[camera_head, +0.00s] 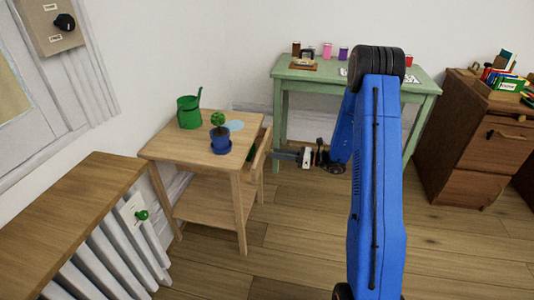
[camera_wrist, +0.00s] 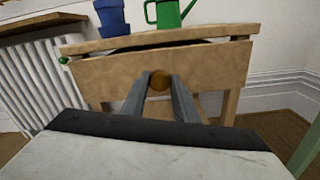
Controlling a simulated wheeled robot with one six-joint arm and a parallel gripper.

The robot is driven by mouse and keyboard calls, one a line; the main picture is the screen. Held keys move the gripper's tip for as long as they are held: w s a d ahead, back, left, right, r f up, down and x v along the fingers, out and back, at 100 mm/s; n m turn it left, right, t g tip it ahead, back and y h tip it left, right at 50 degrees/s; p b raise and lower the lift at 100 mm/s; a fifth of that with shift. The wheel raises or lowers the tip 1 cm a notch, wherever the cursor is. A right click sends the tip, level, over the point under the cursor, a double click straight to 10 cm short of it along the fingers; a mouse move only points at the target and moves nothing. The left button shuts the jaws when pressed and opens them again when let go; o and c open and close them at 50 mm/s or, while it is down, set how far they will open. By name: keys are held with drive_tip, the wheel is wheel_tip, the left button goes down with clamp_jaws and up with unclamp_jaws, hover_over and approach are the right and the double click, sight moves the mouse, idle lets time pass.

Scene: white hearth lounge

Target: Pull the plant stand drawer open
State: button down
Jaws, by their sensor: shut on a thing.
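The plant stand (camera_head: 181,151) is a light wooden table with a lower shelf, left of centre in the head view. Its drawer (camera_head: 262,150) faces right and stands partly out, with a gap along its top edge. In the wrist view the drawer front (camera_wrist: 205,75) fills the middle, with a round brown knob (camera_wrist: 159,80) at its centre. My gripper (camera_head: 281,154) reaches the drawer front from the right. In the wrist view its two fingers (camera_wrist: 160,88) are shut on the knob, one on each side.
A green watering can (camera_head: 189,112) and a blue-potted plant (camera_head: 220,141) stand on the top. A radiator (camera_head: 112,238) is at the left. A green table (camera_head: 432,88) and brown cabinet (camera_head: 480,145) stand behind and right.

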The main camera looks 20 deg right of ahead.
drive_tip(key=v, duration=1.9)
drive_tip(key=shift+d, duration=0.2)
drive_tip(key=shift+s, duration=0.1)
drive_tip(key=c, duration=1.4)
unclamp_jaws()
drive_tip(key=shift+d, duration=0.1)
drive_tip(key=v, duration=1.7)
drive_tip(key=shift+s+d, duration=0.1)
